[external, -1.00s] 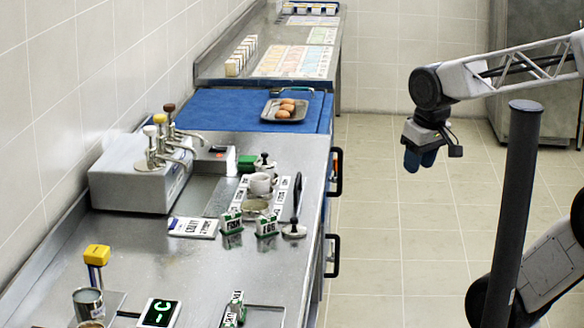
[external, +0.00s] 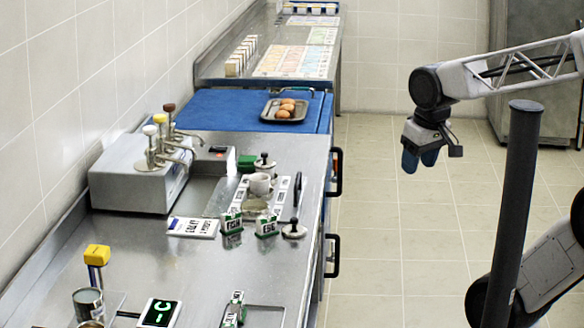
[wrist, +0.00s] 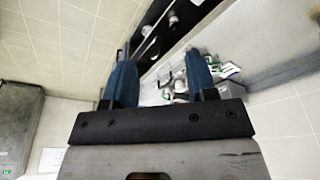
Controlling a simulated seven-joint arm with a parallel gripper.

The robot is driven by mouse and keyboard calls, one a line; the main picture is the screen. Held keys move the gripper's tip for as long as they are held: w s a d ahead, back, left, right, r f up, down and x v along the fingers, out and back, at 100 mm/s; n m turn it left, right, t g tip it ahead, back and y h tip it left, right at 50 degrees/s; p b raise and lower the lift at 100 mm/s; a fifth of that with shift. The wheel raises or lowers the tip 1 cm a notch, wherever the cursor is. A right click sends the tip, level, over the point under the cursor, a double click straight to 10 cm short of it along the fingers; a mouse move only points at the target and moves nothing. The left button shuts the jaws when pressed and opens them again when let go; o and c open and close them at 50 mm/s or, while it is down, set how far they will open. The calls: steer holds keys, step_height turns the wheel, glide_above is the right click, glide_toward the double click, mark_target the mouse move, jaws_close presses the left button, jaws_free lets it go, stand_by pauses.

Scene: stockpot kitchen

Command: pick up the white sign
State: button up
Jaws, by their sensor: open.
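A white sign (external: 192,227) with dark lettering and a blue end lies on the steel counter in front of the pump dispenser. Two small green-and-white signs stand to its right, one (external: 231,222) close to it and one (external: 267,226) further right. My gripper (external: 421,160) has blue fingers and hangs over the floor, well to the right of the counter and apart from all signs. In the wrist view my gripper (wrist: 160,82) is open, with nothing between its fingers. I cannot tell which small things behind the fingers are the signs.
A cup (external: 260,184), stamp-like black-handled tools (external: 294,230) and a dispenser with pumps (external: 135,178) stand on the counter. A tray of eggs (external: 285,109) sits on the blue surface. A dark post (external: 517,200) rises near my arm. The floor between is clear.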

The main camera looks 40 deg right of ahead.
steer(key=m+g+y, duration=0.2)
steer(key=m+y, duration=1.2)
steer(key=m, duration=0.4)
glide_toward(264, 217)
steer(key=shift+x, duration=1.15)
steer(key=shift+w+f, duration=0.1)
steer(key=shift+x, duration=1.25)
steer(key=shift+a, duration=0.15)
steer(key=shift+x, duration=2.5)
